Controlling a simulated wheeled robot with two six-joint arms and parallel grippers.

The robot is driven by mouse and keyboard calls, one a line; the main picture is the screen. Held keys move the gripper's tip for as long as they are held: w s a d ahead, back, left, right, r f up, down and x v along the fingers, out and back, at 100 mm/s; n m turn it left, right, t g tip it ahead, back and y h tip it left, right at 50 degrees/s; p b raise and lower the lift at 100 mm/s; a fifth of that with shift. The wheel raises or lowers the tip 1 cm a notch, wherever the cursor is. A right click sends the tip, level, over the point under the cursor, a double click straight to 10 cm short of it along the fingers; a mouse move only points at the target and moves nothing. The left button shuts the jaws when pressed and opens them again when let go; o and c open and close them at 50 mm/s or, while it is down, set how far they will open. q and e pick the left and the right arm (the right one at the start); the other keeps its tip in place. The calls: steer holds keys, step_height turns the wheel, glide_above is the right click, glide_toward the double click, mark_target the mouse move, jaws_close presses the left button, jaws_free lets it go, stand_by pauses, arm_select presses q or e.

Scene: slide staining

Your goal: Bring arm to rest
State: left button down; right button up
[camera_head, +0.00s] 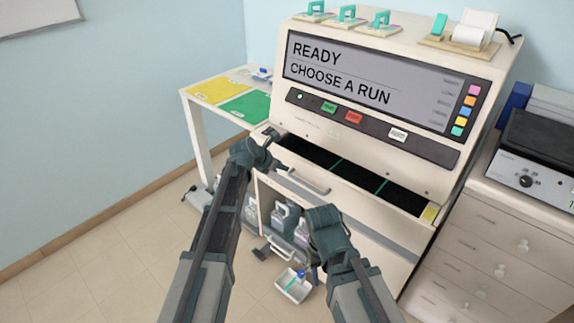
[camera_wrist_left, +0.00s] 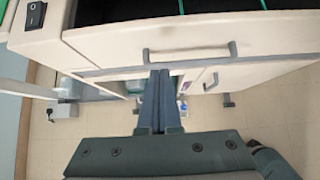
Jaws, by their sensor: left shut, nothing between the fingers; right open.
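My left gripper (camera_head: 282,167) is in front of the staining machine (camera_head: 345,128), close to the left end of the drawer handle (camera_head: 309,182). In the left wrist view its two fingers (camera_wrist_left: 158,82) are together with nothing between them, and their tips appear just below the handle (camera_wrist_left: 187,53). I cannot tell whether they touch it. My right gripper (camera_head: 317,272) points down in front of the machine's open lower cabinet. It is open, and its wrist hides most of its fingers.
The machine's screen reads "READY CHOOSE A RUN". Bottles (camera_head: 287,215) stand in the lower cabinet. A small white tray (camera_head: 291,291) with a blue-topped item is low beside the right gripper. A side table (camera_head: 196,101) with yellow and green mats stands left; drawers (camera_head: 500,248) stand right.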

arm_select(q)
steer(key=shift+s, duration=0.1)
steer(key=s+d+f+m+g+y, duration=0.1)
steer(key=s+d+f+m+g, duration=0.15)
steer(key=s+m, duration=0.6)
steer(key=s+d+f+m+g+y, duration=0.1)
steer(key=s+d+f+m+g, duration=0.15)
steer(key=s+m, duration=0.55)
steer(key=s+a+f+m+g+y, duration=0.15)
steer(key=s+m+y, duration=0.25)
steer(key=s+m, duration=1.3)
step_height(320, 180, up, 13)
steer(key=s+n+p, duration=0.1)
steer(key=s+p, duration=0.1)
steer(key=p, duration=1.1)
steer(key=shift+a+r+g, duration=0.15)
steer(key=shift+a+g, duration=0.3)
